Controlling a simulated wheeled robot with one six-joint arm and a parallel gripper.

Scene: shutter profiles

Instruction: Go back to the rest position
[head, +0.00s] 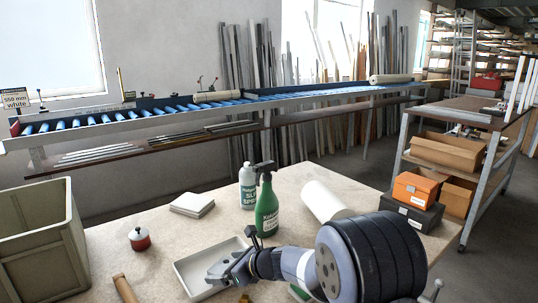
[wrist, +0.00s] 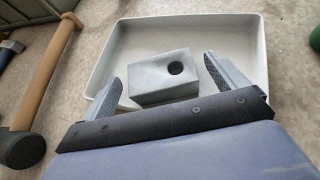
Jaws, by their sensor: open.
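My gripper (wrist: 160,85) is open, its two fingers apart over a white tray (wrist: 140,32). In the wrist view a grey block with a round dark hole (wrist: 158,80) sits in the tray, between the fingers as seen from above. I cannot tell whether the fingers touch it. In the head view my gripper (head: 222,268) is low over the tray (head: 190,273) at the front of the table, and the block is hidden there.
Near the tray stand a green spray bottle (head: 267,210), a white bottle (head: 247,188), a white roll (head: 325,201) and a red-based pot (head: 139,239). A grey-green crate (head: 40,250) is at left. A mallet (wrist: 45,80) lies beside the tray. A roller conveyor (head: 180,108) runs behind.

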